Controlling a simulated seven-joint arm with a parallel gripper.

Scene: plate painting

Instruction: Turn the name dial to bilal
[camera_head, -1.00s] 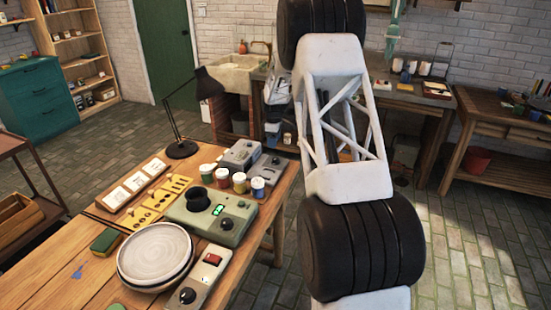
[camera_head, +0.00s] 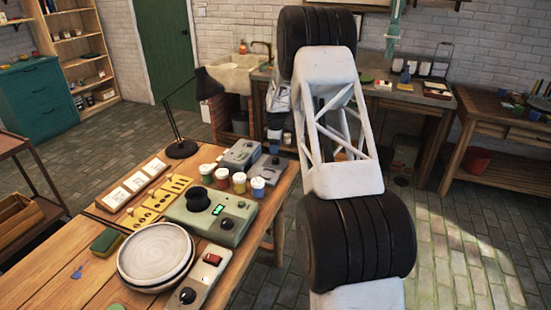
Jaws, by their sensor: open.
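Several small devices with dials stand on the wooden table. A green-grey box (camera_head: 190,212) has a black cup-like top, a lit green display (camera_head: 218,209) and a dark knob (camera_head: 227,224). A grey box (camera_head: 208,276) in front of it has a red switch (camera_head: 212,258) and a black knob (camera_head: 187,295). Smaller grey boxes (camera_head: 240,155) with knobs stand behind. No names are readable, so I cannot tell which is the name dial or its setting. My gripper cannot be made out; my raised arm hides that area, and no dial is visibly touched.
A pale plate (camera_head: 155,252) lies at the table's front. Paint jars (camera_head: 239,183), a yellow stencil strip (camera_head: 160,198), a white-card tray (camera_head: 134,184), a green sponge (camera_head: 106,241) and a black lamp (camera_head: 182,149) crowd the tabletop. Bare wood shows at front left.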

